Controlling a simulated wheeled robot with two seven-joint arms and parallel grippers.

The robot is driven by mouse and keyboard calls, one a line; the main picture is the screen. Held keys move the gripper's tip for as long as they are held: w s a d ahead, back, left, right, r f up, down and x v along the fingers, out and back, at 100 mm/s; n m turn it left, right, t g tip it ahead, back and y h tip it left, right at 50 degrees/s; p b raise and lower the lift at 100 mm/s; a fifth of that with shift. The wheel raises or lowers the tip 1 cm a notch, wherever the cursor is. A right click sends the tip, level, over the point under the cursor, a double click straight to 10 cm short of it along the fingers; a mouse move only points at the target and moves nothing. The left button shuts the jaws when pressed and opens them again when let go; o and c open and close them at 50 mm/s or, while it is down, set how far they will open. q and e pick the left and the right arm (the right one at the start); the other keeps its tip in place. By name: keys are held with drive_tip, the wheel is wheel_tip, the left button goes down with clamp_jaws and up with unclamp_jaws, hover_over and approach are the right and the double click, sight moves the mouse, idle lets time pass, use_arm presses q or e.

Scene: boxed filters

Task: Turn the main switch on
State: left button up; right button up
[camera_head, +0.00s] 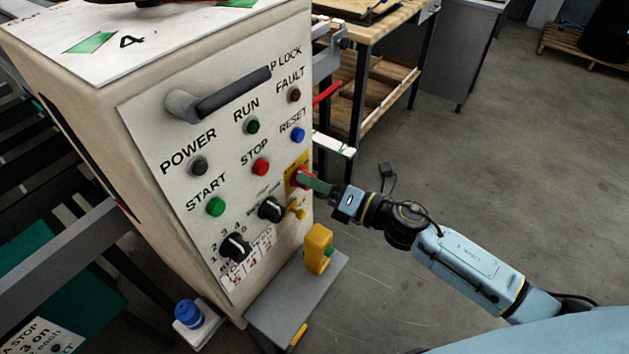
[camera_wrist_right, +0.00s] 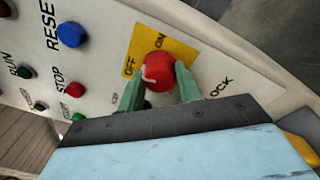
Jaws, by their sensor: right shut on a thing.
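The main switch is a red rotary knob (camera_head: 302,176) on a yellow plate, at the right edge of the control panel. In the right wrist view the red knob (camera_wrist_right: 158,71) shows a white pointer mark, with OFF and ON lettered on the yellow plate (camera_wrist_right: 141,44). The pointer lies on the side toward OFF. My right gripper (camera_head: 312,181) reaches the knob from the right. Its green fingers (camera_wrist_right: 158,88) stand on either side of the knob and are shut on it. My left gripper is not in view.
The panel (camera_head: 180,130) also carries a green START button (camera_head: 215,206), a red STOP button (camera_head: 261,166), a blue RESET button (camera_head: 298,134) and black selector knobs (camera_head: 235,246). A yellow box (camera_head: 318,249) stands on a grey shelf below. The floor to the right is open.

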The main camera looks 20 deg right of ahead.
drive_tip(key=shift+s+a+f+m+t+h+p, duration=0.3)
drive_tip(key=shift+m+p, duration=1.1)
drive_tip(key=shift+m, duration=2.9)
drive_tip(key=shift+w+d+r+m+t+h+p, duration=0.15)
drive_tip(key=shift+m+t+p, duration=0.8)
drive_tip(key=shift+m, duration=3.35)
drive_tip(key=shift+g+p, duration=0.45)
drive_tip(key=shift+p, duration=0.05)
drive_tip(key=o, duration=1)
drive_tip(key=b+v, duration=0.1)
drive_tip(key=v, duration=1.2)
drive_tip(key=shift+d, duration=0.2)
